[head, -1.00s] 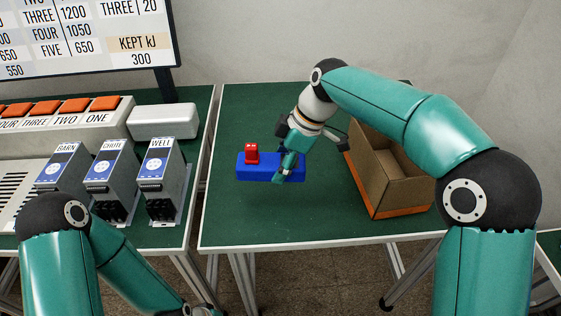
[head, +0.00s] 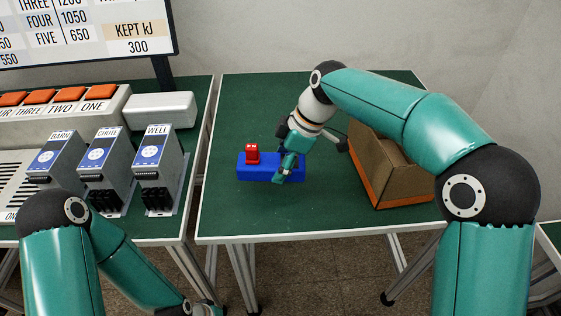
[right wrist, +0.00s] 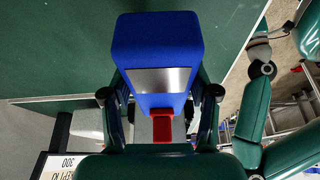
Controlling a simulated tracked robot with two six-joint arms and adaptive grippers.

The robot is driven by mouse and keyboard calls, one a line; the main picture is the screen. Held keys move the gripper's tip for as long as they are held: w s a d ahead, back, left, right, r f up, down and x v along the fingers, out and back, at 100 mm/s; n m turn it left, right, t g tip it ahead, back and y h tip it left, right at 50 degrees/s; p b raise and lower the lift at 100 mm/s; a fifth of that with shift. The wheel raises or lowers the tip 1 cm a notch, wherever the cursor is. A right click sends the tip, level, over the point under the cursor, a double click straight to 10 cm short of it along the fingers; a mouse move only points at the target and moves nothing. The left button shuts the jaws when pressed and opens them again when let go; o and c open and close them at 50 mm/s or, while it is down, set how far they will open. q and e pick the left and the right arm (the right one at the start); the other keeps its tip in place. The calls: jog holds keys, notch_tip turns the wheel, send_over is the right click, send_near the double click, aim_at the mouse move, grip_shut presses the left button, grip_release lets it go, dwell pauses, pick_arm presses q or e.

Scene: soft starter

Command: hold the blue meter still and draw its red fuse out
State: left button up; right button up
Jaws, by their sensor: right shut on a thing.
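The blue meter (head: 258,172) is a long blue block over the green table, with a grey window on one face in the right wrist view (right wrist: 155,30). The red fuse (head: 252,153) stands up from the meter's left end; in the right wrist view the red fuse (right wrist: 162,127) shows at the meter's lower edge. My right gripper (head: 284,173) is shut on the meter, one finger on each side. I cannot tell whether the meter touches the table. My left arm comes in at the bottom left; its gripper is cut off below the frame.
An open cardboard box (head: 408,185) stands right of the meter. Grey starters labelled BARN, CHUTE and WELL (head: 158,170) stand on the left table, near a row of orange buttons (head: 68,95). The green table (head: 235,215) is clear in front of the meter.

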aim_at(281, 187)
jog(key=shift+f+b, duration=1.9)
jog(key=shift+f, duration=0.85)
pick_arm(q)
notch_tip(281, 187, down, 4)
jog(key=shift+r, duration=0.1)
pick_arm(e)
jog(key=shift+r, duration=0.1)
pick_arm(q)
jog(key=shift+o, duration=0.3)
